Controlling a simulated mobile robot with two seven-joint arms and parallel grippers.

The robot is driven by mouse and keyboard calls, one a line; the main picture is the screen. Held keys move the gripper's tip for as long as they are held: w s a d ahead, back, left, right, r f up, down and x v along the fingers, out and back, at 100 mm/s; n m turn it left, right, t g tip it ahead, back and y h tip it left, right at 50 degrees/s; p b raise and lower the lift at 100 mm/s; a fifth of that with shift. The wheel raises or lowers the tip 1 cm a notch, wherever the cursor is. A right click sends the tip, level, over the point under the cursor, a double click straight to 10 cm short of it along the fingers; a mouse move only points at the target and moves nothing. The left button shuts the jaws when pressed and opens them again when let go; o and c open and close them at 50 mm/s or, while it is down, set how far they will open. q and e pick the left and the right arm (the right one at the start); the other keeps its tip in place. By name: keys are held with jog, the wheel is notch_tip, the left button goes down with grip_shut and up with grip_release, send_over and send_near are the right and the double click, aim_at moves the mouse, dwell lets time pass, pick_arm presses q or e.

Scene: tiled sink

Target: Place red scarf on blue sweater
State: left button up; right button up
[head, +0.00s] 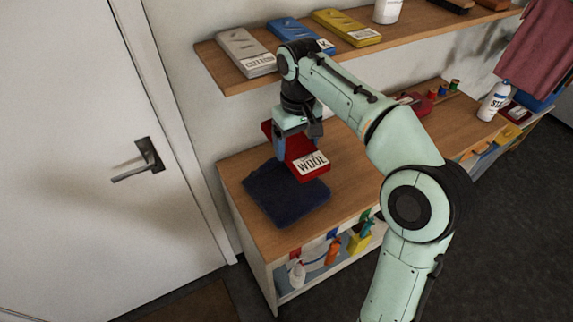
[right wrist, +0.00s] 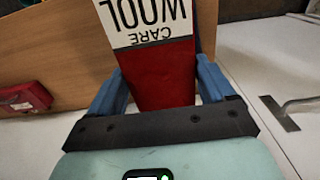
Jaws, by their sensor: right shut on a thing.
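My right gripper (head: 297,142) is shut on a flat, stiff-looking red packet (head: 283,148) with a white label reading WOOL. In the right wrist view the packet (right wrist: 165,82) sits between the two blue fingers, and its label reads WOOL CARE. A dark blue folded cloth, the blue sweater (head: 280,197), lies on the wooden counter near its left end. The packet shows above its back right part; I cannot tell whether they touch. A dull red cloth (head: 540,45) hangs at the far right; I cannot tell whether it is the scarf. My left gripper is out of view.
The wall shelf (head: 230,78) above holds grey (head: 245,50), blue (head: 290,32) and yellow (head: 345,26) packets, close to my arm. A white bottle (head: 493,100) and small red things stand farther right on the counter (head: 350,175). A door (head: 90,120) is at left.

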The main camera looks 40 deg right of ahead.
jog(key=shift+s+d+r, duration=0.1)
jog(key=shift+d, duration=0.15)
notch_tip(320, 180, down, 8)
jog(key=b, duration=0.3)
send_over(296, 197)
notch_tip(296, 197, down, 7)
jog(key=shift+s+r, duration=0.1)
jog(key=shift+r, duration=0.1)
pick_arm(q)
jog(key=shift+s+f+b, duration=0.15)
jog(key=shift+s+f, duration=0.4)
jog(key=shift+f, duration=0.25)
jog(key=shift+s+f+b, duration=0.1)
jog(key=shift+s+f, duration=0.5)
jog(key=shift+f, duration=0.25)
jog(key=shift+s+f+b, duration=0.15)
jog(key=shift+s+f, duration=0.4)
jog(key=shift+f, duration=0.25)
pick_arm(e)
jog(key=shift+f, duration=2.35)
jog(key=shift+f, duration=0.2)
jog(key=o, duration=1)
jog(key=shift+c, duration=0.2)
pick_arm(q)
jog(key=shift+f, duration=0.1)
